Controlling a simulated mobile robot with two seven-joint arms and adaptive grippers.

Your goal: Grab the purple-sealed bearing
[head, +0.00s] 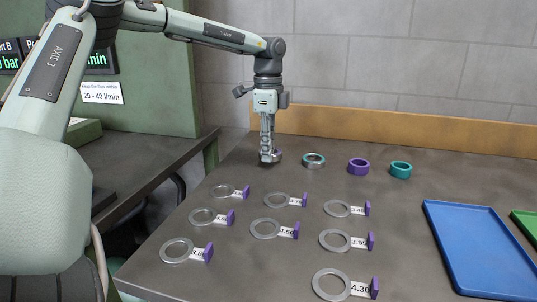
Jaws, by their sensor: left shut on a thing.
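My left gripper (267,153) points straight down near the back left of the dark table. It is shut on a small metallic bearing (277,156) with a hint of purple, which I take to be the purple-sealed bearing. The fingers hide most of it, and I cannot tell whether it touches the table. My right gripper is not in view.
A purple ring (358,167) and a teal ring (401,170) stand farther right. Several flat grey washers with purple-ended number tags lie in front, such as one marked 4.30 (331,298). A blue tray (437,223) and a green tray (526,221) lie at the right. A wooden board (400,130) edges the back.

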